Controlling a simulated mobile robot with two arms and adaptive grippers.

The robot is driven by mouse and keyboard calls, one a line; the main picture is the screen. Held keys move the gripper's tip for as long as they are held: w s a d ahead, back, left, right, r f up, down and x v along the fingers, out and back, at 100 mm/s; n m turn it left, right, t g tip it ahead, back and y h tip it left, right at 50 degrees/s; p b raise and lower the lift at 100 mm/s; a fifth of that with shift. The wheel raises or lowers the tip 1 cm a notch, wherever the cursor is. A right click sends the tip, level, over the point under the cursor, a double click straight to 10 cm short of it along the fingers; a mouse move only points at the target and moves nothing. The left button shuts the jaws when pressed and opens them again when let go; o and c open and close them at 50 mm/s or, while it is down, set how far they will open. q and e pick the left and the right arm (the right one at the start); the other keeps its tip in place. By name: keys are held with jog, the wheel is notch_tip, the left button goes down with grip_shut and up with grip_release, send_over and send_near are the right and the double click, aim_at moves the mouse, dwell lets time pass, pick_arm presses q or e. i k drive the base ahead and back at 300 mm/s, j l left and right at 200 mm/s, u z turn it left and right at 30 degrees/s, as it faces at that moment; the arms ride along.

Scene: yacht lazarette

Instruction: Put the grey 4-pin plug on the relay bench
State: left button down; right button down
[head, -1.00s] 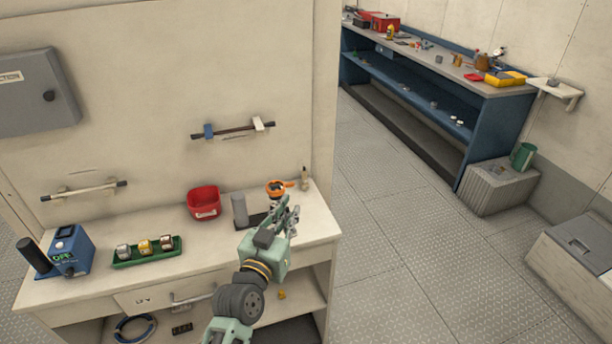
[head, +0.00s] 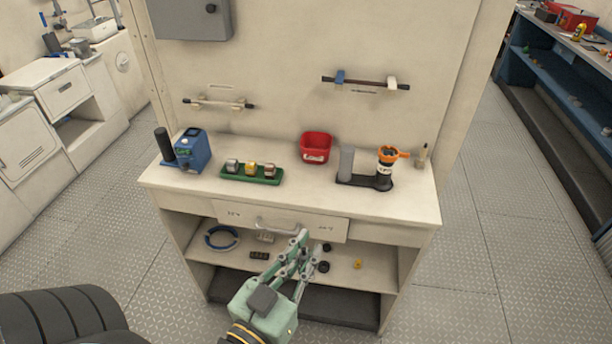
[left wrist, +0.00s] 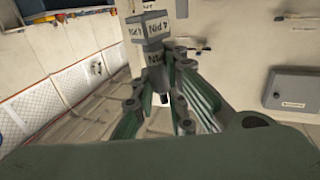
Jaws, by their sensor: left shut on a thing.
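The grey 4-pin plug (left wrist: 150,32) shows in the left wrist view, a blocky grey piece with "4 PIN" lettering. My left gripper (left wrist: 160,82) is shut on it, with the plug standing out beyond the fingertips. In the head view my left gripper (head: 302,248) is in front of the white bench (head: 300,205), overlapping its drawer and open shelf; the plug cannot be made out there. The bench top carries a green tray (head: 250,179) with three small relay-like blocks. My right gripper is not in view.
On the bench top are a blue meter (head: 193,152), a red bin (head: 315,148), a black stand with an orange-rimmed cup (head: 388,165) and a small bottle (head: 422,157). Clear top lies along the front edge. A blue workbench (head: 560,90) stands right.

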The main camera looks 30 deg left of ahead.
aim_at(301, 186)
jog(key=l+u, duration=0.8)
jog(key=l, duration=0.2)
jog(key=u, duration=0.4)
jog(key=i+j, duration=0.3)
jog(key=j+u, duration=0.05)
jog(key=j, duration=0.05)
